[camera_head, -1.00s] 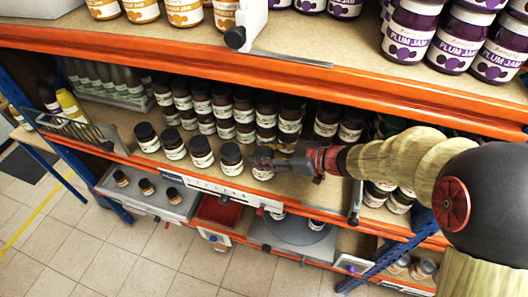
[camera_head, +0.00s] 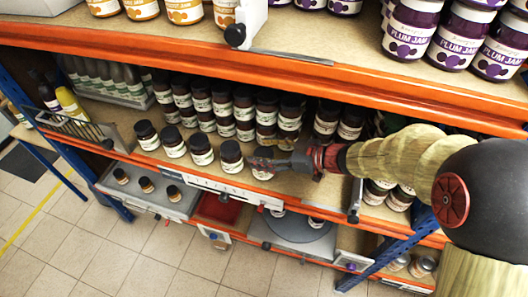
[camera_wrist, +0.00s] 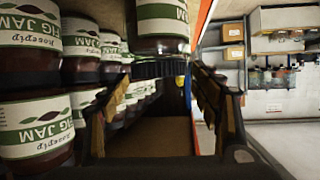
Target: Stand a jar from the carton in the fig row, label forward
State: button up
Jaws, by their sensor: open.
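Dark jars with white and green labels stand on the middle shelf, with a front row (camera_head: 202,151) of single jars and stacked jars (camera_head: 243,108) behind. In the wrist view, nearby jars (camera_wrist: 35,128) read FIG JAM. I cannot make out a carton.
An orange shelf edge (camera_head: 330,75) runs above, with plum jam jars (camera_head: 457,40) on the upper shelf. A wire divider (camera_head: 75,127) stands at the left. Below are a grey tray (camera_head: 165,203) with small jars and a round grey plate (camera_head: 300,236).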

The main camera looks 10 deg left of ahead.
jog(key=p+v, duration=0.2)
jog(key=v, duration=1)
jog(key=shift+r, duration=0.45)
jog(key=shift+s, duration=0.15)
